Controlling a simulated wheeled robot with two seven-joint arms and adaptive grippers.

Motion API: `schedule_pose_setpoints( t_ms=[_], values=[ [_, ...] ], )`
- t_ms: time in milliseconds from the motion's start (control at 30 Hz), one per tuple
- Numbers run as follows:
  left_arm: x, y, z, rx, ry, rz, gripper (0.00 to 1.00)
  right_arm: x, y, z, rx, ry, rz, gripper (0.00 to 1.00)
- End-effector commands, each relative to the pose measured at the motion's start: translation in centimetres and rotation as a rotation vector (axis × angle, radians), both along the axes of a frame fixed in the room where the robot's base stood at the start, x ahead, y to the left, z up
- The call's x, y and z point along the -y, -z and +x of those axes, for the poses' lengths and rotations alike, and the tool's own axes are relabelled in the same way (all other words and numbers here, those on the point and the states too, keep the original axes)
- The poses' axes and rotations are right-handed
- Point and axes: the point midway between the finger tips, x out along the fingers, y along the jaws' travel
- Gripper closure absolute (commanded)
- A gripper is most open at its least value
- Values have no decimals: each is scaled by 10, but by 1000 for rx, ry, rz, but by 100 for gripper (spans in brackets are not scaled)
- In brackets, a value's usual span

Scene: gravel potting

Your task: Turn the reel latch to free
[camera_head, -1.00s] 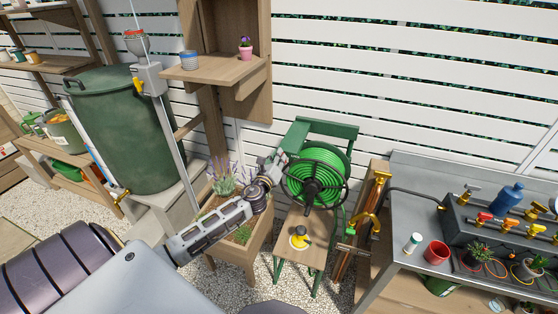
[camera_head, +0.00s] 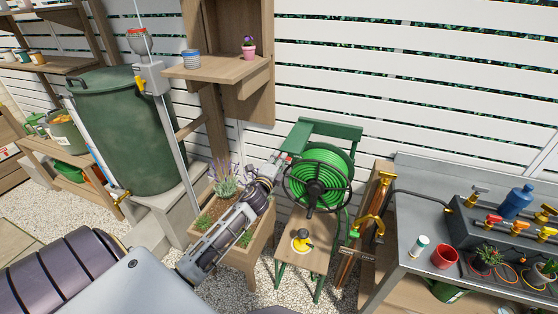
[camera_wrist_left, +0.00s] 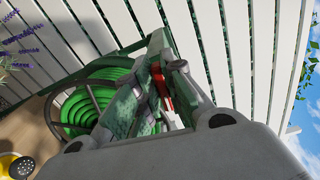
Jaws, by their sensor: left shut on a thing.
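The hose reel (camera_head: 318,175) is a coil of bright green hose with a dark spoked wheel on a green metal stand. It stands against the white slatted fence. My left gripper (camera_head: 281,160) is at the upper left side of the reel. In the left wrist view my left gripper (camera_wrist_left: 165,92) is shut on a small red piece (camera_wrist_left: 161,86), which looks like the reel latch. The fingers hide most of that piece, so its angle is hard to tell. The green coil (camera_wrist_left: 95,100) shows just left of the fingers. My right gripper is not in view.
A wooden planter with lavender (camera_head: 226,185) stands below my left forearm. A yellow and black sprinkler head (camera_head: 301,240) lies on a wooden board below the reel. Brass-fitted posts (camera_head: 378,205) and a grey bench (camera_head: 415,262) stand to the right.

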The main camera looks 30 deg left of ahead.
Motion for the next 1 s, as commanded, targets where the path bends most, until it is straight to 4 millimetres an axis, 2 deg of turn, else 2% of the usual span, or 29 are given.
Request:
schedule_pose_setpoints(
  t_ms=[300, 733, 767, 900, 1000],
  values=[
    [-1, 2, 0, 26, -1, -113, 100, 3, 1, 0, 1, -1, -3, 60],
    [-1, 3, 0, 28, -1, -126, 100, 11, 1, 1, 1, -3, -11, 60],
    [-1, 3, 0, 28, -1, -126, 87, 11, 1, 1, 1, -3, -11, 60],
    [0, 3, 0, 28, -1, -125, 69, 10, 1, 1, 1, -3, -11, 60],
    [0, 2, 0, 29, -1, -125, 67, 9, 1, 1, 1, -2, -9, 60]
  ],
)
